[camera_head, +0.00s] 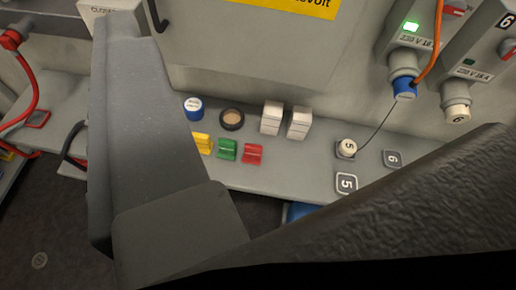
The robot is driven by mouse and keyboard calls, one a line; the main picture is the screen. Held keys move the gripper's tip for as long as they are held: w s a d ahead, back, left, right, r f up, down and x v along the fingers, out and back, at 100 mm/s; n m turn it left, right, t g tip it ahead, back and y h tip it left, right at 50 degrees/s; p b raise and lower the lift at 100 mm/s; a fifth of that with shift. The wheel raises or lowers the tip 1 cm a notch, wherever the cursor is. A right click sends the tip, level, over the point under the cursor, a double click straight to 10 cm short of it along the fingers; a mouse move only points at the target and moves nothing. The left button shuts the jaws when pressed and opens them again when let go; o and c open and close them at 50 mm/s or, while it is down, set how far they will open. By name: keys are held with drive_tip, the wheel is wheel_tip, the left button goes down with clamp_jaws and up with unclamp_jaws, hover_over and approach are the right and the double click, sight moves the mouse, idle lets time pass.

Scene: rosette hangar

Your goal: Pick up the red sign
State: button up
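The red sign (252,154) appears to be the small red piece lying on the grey shelf, in a row with a green piece (227,149) and a yellow piece (203,143) to its left. My gripper (310,85) shows as a wide grey finger on the left and a dark textured finger at the lower right. The fingers are spread apart and I see nothing held between them. The red piece shows in the gap between the fingers, clear of both. The left finger partly covers the yellow piece.
On the shelf stand a blue-sided cap (194,108), a dark ring (231,119), two white blocks (271,118) and a pale plug (347,148) on a thin cord. A grey panel rises behind. Socket boxes (411,38) with an orange cable (430,70) are upper right.

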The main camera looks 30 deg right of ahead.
drive_tip(key=o, duration=0.4)
drive_tip(key=shift+w+a, duration=0.15)
drive_tip(key=shift+o, duration=0.2)
drive_tip(key=w+f+m, duration=0.2)
drive_tip(key=w+f, duration=1.1)
drive_tip(key=f, duration=0.4)
drive_tip(key=m+g+h, duration=0.4)
drive_tip(key=m+h, duration=0.1)
drive_tip(key=h, duration=0.2)
approach(252, 153)
drive_tip(key=x, duration=0.6)
drive_tip(key=shift+d+f, duration=0.3)
drive_tip(key=shift+w+d+f, duration=0.15)
drive_tip(key=shift+w+d, duration=0.2)
drive_tip(key=shift+w, duration=0.35)
drive_tip(key=shift+x, duration=2.4)
